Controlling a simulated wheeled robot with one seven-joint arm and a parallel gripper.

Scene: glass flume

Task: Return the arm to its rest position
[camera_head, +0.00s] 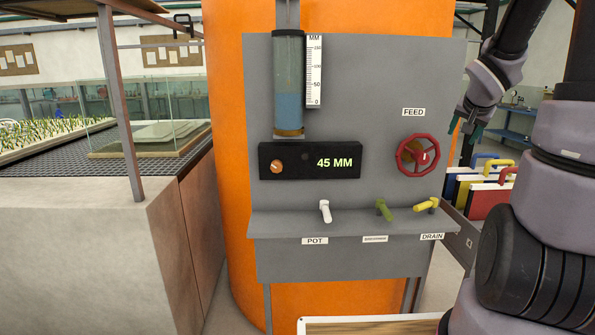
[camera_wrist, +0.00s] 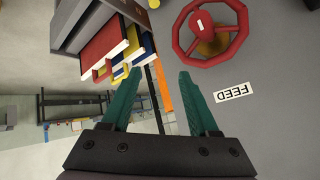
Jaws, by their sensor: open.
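My gripper (camera_head: 472,132) is at the upper right in the head view, just right of the grey control panel (camera_head: 350,105). In the wrist view its two green fingers (camera_wrist: 156,84) are spread apart with nothing between them. The red FEED handwheel (camera_head: 418,155) is left of and below the gripper in the head view. It also shows at the top right of the wrist view (camera_wrist: 210,32), apart from the fingers. My arm runs down the right side of the head view.
The panel's ledge carries a white POT lever (camera_head: 325,211), a green lever (camera_head: 384,209) and a yellow DRAIN lever (camera_head: 426,205). A display (camera_head: 338,162) reads 45 MM below a clear water tube (camera_head: 289,85). Coloured binders (camera_head: 487,198) stand right of the panel. A glass tank (camera_head: 160,125) is at left.

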